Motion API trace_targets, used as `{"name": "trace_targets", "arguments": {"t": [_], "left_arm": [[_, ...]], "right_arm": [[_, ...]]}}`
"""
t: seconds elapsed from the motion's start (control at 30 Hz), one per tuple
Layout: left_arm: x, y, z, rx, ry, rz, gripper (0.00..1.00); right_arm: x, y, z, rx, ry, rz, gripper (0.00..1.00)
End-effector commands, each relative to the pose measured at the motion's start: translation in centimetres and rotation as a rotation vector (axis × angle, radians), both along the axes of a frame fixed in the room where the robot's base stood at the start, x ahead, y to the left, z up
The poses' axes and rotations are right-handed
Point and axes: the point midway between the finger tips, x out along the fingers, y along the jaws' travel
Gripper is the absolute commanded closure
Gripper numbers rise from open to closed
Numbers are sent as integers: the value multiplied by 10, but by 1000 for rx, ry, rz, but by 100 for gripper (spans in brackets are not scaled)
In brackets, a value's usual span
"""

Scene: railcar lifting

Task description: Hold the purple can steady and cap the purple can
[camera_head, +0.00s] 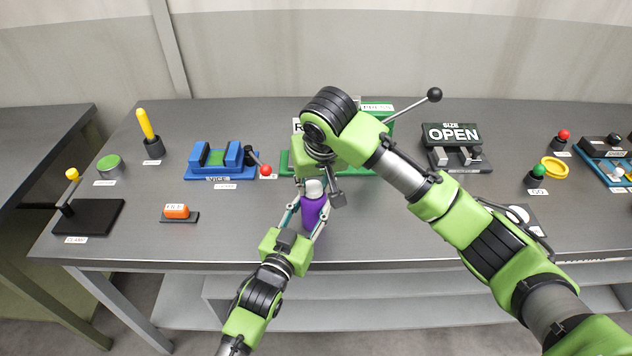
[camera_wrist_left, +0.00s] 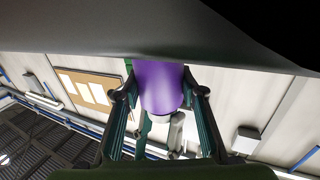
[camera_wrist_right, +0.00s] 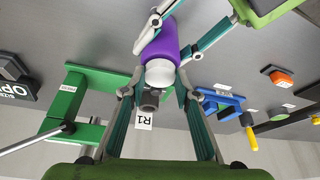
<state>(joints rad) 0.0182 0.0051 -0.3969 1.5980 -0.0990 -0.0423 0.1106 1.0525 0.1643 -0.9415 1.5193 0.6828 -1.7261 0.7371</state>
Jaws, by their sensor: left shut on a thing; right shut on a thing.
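The purple can (camera_head: 314,213) stands upright near the front edge of the grey table. My left gripper (camera_head: 307,214) is shut around its sides; in the left wrist view the can (camera_wrist_left: 158,86) sits between both fingers. A white cap (camera_head: 314,187) is at the can's top, and it shows in the right wrist view (camera_wrist_right: 160,73). My right gripper (camera_head: 318,186) reaches from above and is shut on the cap. The cap looks in line with the can and against its top; whether it is fully seated I cannot tell. My right arm hides part of the table behind.
A blue vise (camera_head: 219,160) and an orange block (camera_head: 176,211) are to the left. A green press (camera_head: 377,108) stands behind my right arm. An OPEN sign (camera_head: 450,134) is to the right. Bare table lies between the orange block and the can.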

Motion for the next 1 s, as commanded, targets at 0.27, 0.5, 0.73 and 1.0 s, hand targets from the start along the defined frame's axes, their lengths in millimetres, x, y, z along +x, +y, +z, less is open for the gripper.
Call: {"name": "trace_targets", "arguments": {"t": [0.27, 0.5, 0.73, 1.0], "left_arm": [[0, 0, 0, 1, 1, 0, 100], [0, 0, 0, 1, 0, -1, 100], [0, -1, 0, 0, 0, -1, 100], [-1, -1, 0, 0, 1, -1, 100]], "right_arm": [[0, 11, 0, 4, 5, -622, 84], [4, 11, 1, 0, 1, -1118, 84], [7, 11, 1, 2, -5, -1367, 84], [7, 11, 0, 3, -8, -1416, 84]]}}
